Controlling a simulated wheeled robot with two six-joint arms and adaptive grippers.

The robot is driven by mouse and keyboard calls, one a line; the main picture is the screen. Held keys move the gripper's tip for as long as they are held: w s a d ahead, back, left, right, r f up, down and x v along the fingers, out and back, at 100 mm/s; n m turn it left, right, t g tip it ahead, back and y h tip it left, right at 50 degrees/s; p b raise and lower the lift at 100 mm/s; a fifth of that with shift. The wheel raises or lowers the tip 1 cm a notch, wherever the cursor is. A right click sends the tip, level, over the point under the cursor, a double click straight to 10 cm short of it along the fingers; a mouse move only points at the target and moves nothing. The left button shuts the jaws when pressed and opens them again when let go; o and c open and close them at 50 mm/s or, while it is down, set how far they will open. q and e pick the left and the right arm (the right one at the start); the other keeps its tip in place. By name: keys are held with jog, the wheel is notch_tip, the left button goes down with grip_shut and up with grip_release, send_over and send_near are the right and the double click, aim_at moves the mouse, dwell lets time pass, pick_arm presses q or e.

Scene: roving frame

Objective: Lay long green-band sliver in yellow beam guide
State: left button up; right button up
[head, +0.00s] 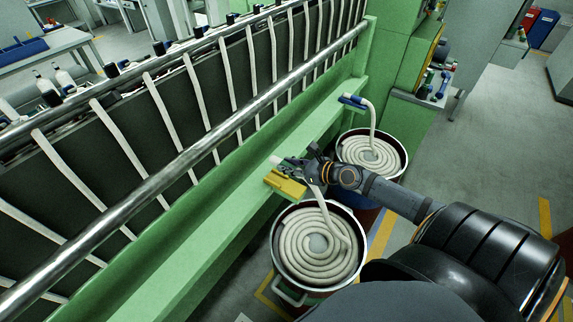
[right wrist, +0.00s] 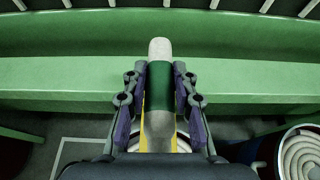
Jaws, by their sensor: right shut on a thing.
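The white sliver with a green band (right wrist: 159,88) is between the fingers of my right gripper (right wrist: 160,100), which is shut on it. In the head view my right gripper (head: 292,168) is right at the yellow beam guide (head: 286,185) on the green beam. The sliver's white end (head: 275,160) points out past the fingers over the beam. Its tail hangs from the gripper into the nearer can. In the right wrist view yellow of the guide (right wrist: 145,138) shows below the sliver. I cannot tell whether the sliver touches the guide. My left gripper is out of view.
The nearer can (head: 275,252) of coiled sliver stands below the beam. A second can (head: 403,152) stands farther back, its sliver running up to a blue guide (head: 353,101). A metal rail (head: 190,150) runs above the green beam (head: 225,200). Open floor lies at right.

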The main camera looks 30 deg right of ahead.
jog(key=shift+r, duration=0.15)
jog(key=shift+w+p, duration=0.15)
jog(key=shift+p, duration=0.2)
jog(key=f+b, duration=0.1)
jog(key=f, duration=0.1)
jog(key=f+b, duration=0.1)
jog(key=shift+w+a+f+b, duration=0.2)
jog(key=shift+w+f+b, duration=0.15)
jog(key=shift+f, duration=0.35)
jog(key=shift+s+f+b, duration=0.15)
jog(key=shift+f+b, duration=0.05)
jog(key=shift+b, duration=0.25)
jog(key=shift+f, duration=0.25)
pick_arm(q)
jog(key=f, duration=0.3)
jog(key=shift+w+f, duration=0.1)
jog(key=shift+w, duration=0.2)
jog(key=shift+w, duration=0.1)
